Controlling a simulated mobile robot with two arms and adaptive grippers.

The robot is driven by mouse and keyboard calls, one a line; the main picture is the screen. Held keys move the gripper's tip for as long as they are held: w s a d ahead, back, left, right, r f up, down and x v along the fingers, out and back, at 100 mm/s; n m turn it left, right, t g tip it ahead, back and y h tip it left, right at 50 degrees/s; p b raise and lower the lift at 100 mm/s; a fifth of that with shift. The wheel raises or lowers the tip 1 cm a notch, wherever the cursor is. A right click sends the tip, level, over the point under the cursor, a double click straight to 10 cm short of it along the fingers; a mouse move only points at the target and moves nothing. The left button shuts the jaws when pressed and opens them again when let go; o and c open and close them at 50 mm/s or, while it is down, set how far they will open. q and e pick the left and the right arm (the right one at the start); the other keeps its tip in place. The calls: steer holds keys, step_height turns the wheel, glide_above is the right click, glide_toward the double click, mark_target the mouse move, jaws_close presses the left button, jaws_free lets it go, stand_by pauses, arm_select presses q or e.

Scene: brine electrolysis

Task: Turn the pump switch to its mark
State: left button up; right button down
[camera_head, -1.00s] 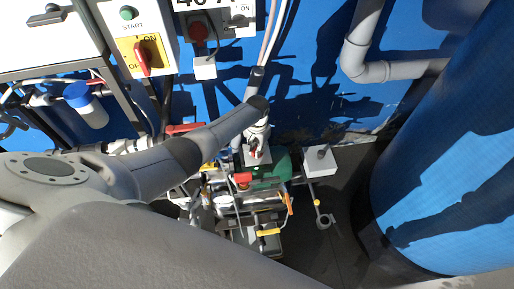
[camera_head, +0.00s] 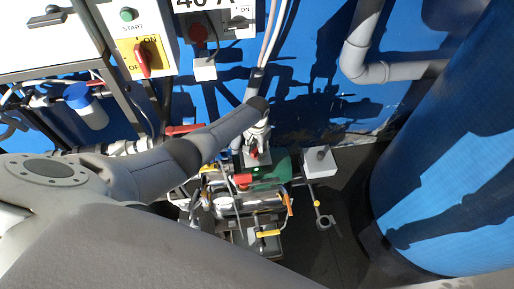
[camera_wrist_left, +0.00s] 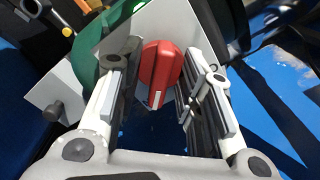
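The pump switch is a red rotary knob (camera_wrist_left: 160,65) with a white pointer line, on a pale square plate (camera_wrist_left: 190,22). In the head view the knob (camera_head: 254,154) shows small on its box beside the green pump motor (camera_head: 272,172). My left gripper (camera_head: 256,139) reaches down from above at this box. In the left wrist view my left gripper (camera_wrist_left: 158,72) has its fingers apart, one on each side of the knob. The knob lies between the fingertips; whether they touch it I cannot tell. The mark is not clear to see. My right gripper is not in view.
A panel with a red ON/OFF switch (camera_head: 142,58) and green START button (camera_head: 127,14) is at upper left. A grey pipe (camera_head: 385,70) runs along the blue wall. A large blue tank (camera_head: 450,150) stands at right. A small pale box (camera_head: 320,160) is right of the motor.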

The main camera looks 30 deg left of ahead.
mark_target(257, 149)
arm_select(q)
steer(key=shift+r, duration=0.1)
step_height(257, 149, up, 12)
stand_by(0.5)
stand_by(0.5)
